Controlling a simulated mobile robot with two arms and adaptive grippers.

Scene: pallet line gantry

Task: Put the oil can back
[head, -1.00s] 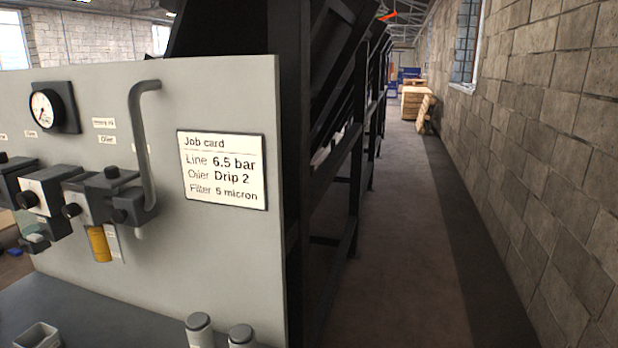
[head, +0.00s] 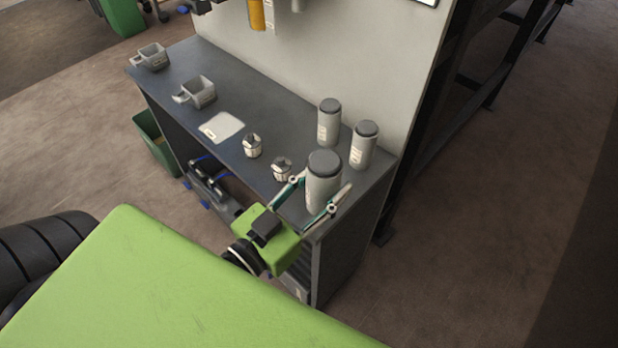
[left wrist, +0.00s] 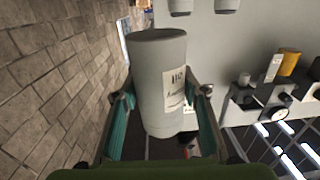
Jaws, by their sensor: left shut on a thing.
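My left gripper (head: 322,194) is shut on a grey can (head: 324,176) with a dark lid, over the near right end of the bench. The can stands about upright between the fingers. Its base is hidden in the head view, so I cannot tell whether it touches the bench. In the left wrist view the same can (left wrist: 158,80) sits between both fingers, its white label only partly legible. Two similar capped cans, one left (head: 329,122) and one right (head: 364,144), stand behind it. A pale square pad (head: 221,127) lies mid-bench. My right gripper is not in view.
Two metal fittings (head: 253,146) (head: 282,169) stand just left of the held can. Two grey handled cups (head: 198,93) (head: 151,57) sit further left on the bench (head: 238,108). An upright panel (head: 340,40) closes the back. A green bin (head: 155,143) is on the floor.

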